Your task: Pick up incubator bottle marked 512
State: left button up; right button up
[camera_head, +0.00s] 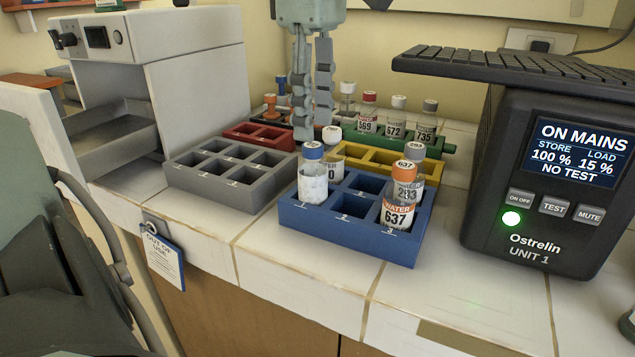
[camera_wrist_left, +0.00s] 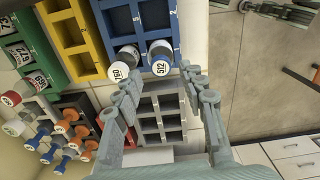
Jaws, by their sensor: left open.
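The bottle marked 512 has a blue cap whose number reads in the left wrist view (camera_wrist_left: 160,66). It matches the white blue-capped bottle (camera_head: 313,180) standing upright in the left part of the blue rack (camera_head: 345,240); its number is not readable in the head view. My left gripper (camera_head: 312,129) hangs fingers down, open and empty, above and behind that bottle. In the left wrist view my left gripper (camera_wrist_left: 158,77) has its fingers spread, with the 512 cap showing between the tips, not gripped.
A white-capped bottle (camera_head: 332,152) stands close behind the blue-capped one; its cap reads 760 in the wrist view (camera_wrist_left: 121,70). Bottle 637 (camera_head: 397,213) and another stand at the blue rack's right. An empty grey rack (camera_head: 215,190) is left; the Ostrelin unit (camera_head: 545,235) stands right.

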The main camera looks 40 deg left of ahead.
aim_at(313, 145)
pick_arm(q)
notch_tip(313, 145, down, 5)
jog(key=shift+f, duration=0.1)
grip_shut()
dwell(0.3)
